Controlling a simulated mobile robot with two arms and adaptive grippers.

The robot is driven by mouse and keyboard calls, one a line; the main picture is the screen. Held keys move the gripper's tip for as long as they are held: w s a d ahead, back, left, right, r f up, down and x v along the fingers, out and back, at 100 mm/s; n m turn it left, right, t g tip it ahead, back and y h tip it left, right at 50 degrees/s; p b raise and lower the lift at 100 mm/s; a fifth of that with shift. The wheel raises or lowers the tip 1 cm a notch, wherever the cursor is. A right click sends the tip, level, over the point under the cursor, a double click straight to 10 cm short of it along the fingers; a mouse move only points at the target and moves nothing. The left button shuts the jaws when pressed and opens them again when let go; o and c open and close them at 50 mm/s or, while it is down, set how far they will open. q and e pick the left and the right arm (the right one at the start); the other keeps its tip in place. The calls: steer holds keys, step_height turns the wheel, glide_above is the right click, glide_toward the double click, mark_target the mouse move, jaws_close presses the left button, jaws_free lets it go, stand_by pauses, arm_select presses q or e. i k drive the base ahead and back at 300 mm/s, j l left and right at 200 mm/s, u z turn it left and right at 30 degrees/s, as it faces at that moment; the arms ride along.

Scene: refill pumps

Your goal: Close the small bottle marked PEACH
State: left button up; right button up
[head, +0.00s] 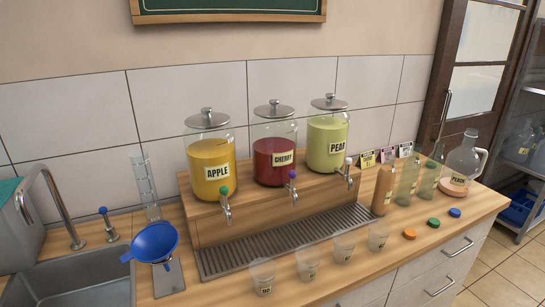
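A slim small bottle (383,190) filled with peach-orange liquid stands upright at the right of the counter. Its small label is too small to read, and I see no cap on it. Two more small clear bottles stand beside it, a middle one (406,182) and a right one (429,180). An orange cap (409,234), a green cap (434,223) and a blue cap (455,212) lie apart on the counter in front of the bottles. A glass jug (462,165) labelled PEACH, with a little liquid at its bottom, stands behind at right. Neither of my grippers is in view.
Three dispensers, APPLE (210,172), CHERRY (273,158) and PEAR (327,144), stand on a wooden stand above a drip grate (290,246). Several clear cups line the front. A blue funnel (155,242) is near the sink (80,283). Small cards (386,155) stand behind the bottles.

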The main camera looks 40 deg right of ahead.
mark_target(386, 178)
steer(key=j+z, duration=0.1)
steer(key=z, duration=1.95)
steer(key=k+l, duration=0.05)
steer(key=l, duration=0.05)
